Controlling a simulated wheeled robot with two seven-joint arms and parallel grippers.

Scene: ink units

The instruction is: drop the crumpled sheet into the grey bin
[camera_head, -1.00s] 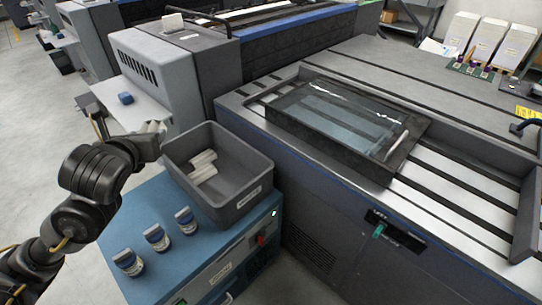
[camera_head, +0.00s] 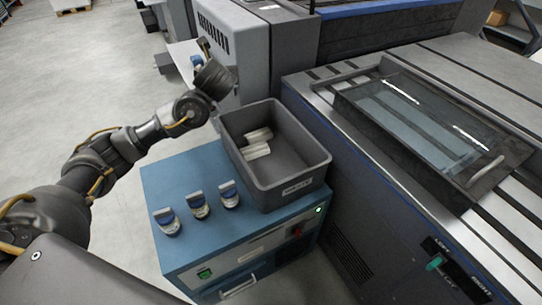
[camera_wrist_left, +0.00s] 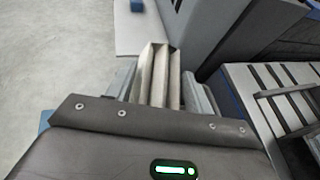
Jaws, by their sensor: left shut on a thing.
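The grey bin (camera_head: 325,168) stands open on a blue cabinet in the head view. A few pale rolled or crumpled pieces (camera_head: 257,150) lie in it. My left gripper (camera_head: 212,70) is beyond the bin's far left corner, outside it, in front of the grey machine. In the left wrist view my left gripper (camera_wrist_left: 162,85) is shut on a pale, folded crumpled sheet (camera_wrist_left: 158,72), which stands up between the fingers. The head view does not clearly show the sheet, as my wrist covers it. My right gripper is not in view.
A small blue block (camera_wrist_left: 137,5) sits on a pale shelf (camera_wrist_left: 137,30). A large press with a dark glass-topped tray (camera_head: 430,120) is at right. Open floor is at left.

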